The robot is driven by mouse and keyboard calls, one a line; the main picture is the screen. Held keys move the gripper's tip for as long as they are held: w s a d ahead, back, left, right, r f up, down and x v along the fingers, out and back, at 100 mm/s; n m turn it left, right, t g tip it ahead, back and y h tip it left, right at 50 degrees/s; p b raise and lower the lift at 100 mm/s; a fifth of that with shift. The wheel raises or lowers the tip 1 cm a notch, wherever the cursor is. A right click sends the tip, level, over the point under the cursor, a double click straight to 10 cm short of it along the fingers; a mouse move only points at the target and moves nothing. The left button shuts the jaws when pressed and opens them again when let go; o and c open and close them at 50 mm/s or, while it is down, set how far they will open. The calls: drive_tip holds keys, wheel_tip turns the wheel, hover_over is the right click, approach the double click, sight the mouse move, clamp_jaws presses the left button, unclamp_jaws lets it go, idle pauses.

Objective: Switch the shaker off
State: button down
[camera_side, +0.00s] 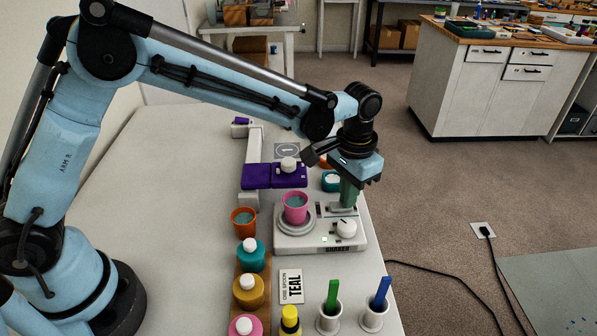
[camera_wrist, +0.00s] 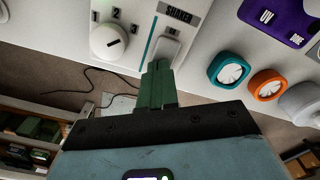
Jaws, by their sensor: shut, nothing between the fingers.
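The shaker (camera_side: 284,243) is a pale box on the table with a round platform and a pink cup (camera_side: 295,211) of bluish liquid on it. In the wrist view, a pale rocker switch (camera_wrist: 167,46) sits under the SHAKER label. My gripper (camera_side: 347,205) has green fingers, shut and empty, pointing down at the shaker's rear right. In the wrist view, the fingertips (camera_wrist: 158,66) overlap the switch's near end; I cannot tell whether they touch it.
A purple unit (camera_side: 257,176) with a white knob stands behind the shaker. An orange cup (camera_side: 243,221) and capped bottles (camera_side: 250,255) line its left. Holders with a green stick (camera_side: 333,294) and a blue stick (camera_side: 382,291) stand in front. The table's left is clear.

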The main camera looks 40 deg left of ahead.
drive_tip(key=shift+r, duration=3.45)
drive_tip(key=s+a+r+n+t, duration=0.1)
drive_tip(key=s+a+r+t, duration=0.2)
drive_tip(key=s+a+r, duration=0.45)
drive_tip(key=s+a+f+n+t, duration=0.2)
drive_tip(key=s+a+f+t, duration=0.2)
drive_tip(key=s+a, duration=0.4)
drive_tip(key=shift+a+f, duration=0.2)
drive_tip(key=shift+a, duration=0.55)
